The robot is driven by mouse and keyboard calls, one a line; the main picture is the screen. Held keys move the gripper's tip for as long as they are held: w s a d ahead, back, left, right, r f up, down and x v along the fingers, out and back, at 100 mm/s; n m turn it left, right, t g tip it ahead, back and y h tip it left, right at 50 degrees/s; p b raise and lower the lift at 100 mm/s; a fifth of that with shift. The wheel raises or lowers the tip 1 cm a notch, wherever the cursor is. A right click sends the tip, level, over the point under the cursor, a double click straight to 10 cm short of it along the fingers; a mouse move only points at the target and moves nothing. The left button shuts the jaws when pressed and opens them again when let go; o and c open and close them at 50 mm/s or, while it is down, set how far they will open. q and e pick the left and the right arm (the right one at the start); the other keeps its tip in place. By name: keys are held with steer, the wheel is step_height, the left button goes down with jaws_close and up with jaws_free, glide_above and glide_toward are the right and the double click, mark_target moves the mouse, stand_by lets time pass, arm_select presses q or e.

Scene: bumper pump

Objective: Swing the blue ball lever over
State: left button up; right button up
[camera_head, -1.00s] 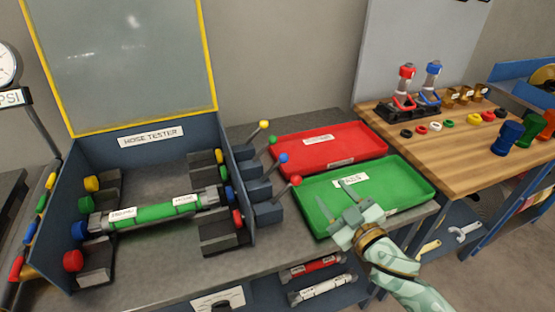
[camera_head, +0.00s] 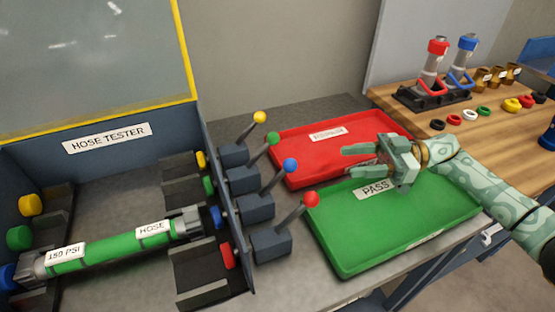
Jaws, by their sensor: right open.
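The blue ball lever (camera_head: 291,166) stands on a dark block on the right side of the hose tester (camera_head: 107,137). Its rod tilts up and to the right. It is in a row with the yellow (camera_head: 260,118), green (camera_head: 272,139) and red (camera_head: 311,199) ball levers, between green and red. My right gripper (camera_head: 350,162) is open and empty, its fingers pointing left toward the blue ball, with a gap between. It is over the edge area of the red and green trays. My left gripper is not in view.
A green hose (camera_head: 110,246) labelled 150 PSI lies in the tester, in line with the blue fittings. The red tray (camera_head: 290,177) and the green PASS tray (camera_head: 420,230) lie right of the levers. A wooden bench (camera_head: 480,140) with pumps and rings stands further right.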

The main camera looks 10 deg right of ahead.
mark_target(284, 166)
steer(key=a, duration=1)
steer(key=w+a, duration=0.1)
steer(key=a, duration=0.4)
steer(key=shift+w+a+r, duration=0.1)
steer(key=shift+a, duration=0.3)
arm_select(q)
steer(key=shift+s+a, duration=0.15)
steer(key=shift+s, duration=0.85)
arm_select(e)
steer(key=shift+a, duration=0.1)
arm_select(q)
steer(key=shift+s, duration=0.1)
arm_select(e)
jaws_close()
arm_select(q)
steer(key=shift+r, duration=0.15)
arm_select(e)
steer(key=shift+r, duration=0.1)
